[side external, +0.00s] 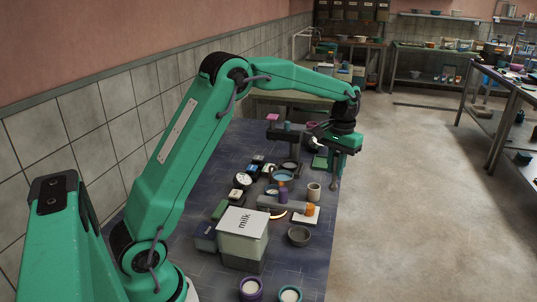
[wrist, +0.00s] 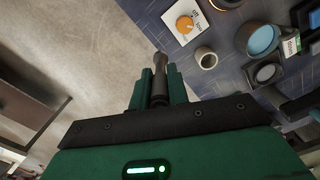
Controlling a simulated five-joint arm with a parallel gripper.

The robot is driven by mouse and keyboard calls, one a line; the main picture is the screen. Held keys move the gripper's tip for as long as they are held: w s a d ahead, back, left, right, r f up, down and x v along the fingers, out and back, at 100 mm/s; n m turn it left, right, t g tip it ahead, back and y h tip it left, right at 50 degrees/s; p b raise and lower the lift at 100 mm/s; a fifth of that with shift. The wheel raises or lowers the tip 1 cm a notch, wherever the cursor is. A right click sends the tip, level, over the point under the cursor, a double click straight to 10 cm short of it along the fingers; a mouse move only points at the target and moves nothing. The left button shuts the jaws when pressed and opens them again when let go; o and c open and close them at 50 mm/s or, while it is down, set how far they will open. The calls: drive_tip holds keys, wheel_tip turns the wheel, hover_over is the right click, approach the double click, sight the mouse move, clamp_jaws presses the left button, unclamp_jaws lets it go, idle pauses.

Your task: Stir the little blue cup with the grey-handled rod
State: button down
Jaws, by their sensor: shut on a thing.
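My gripper (side external: 338,158) is at the right edge of the dark blue tiled worktop, above its surface. It is shut on a grey-handled rod (wrist: 160,72), which stands out between the fingers in the wrist view. The rod's lower part (side external: 334,184) hangs below the fingers in the side view. A small cup with a bluish rim (side external: 290,295) and pale contents stands at the near edge, beside a purple-rimmed cup (side external: 251,290). Which cup is the little blue one is hard to tell. Both are well away from my gripper.
A beige cup (side external: 314,192) and a white panel with an orange knob (wrist: 185,23) are nearest my gripper. A round vessel with blue contents (wrist: 262,40) is further left in the side view. A milk box (side external: 243,232) and dark bowl (side external: 299,236) stand nearer the camera.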

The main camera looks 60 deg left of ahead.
sight(336, 154)
drive_tip(key=shift+r, duration=0.1)
idle(0.3)
drive_tip(key=shift+r, duration=1.35)
drive_tip(key=shift+a, duration=0.1)
drive_tip(key=s+a+f, duration=0.1)
drive_tip(key=s+a, duration=1.1)
drive_tip(key=shift+s+a+f, duration=0.15)
drive_tip(key=shift+s+a, duration=0.1)
drive_tip(key=shift+a, duration=0.05)
drive_tip(key=shift+f, duration=0.15)
drive_tip(key=shift+f, duration=4.7)
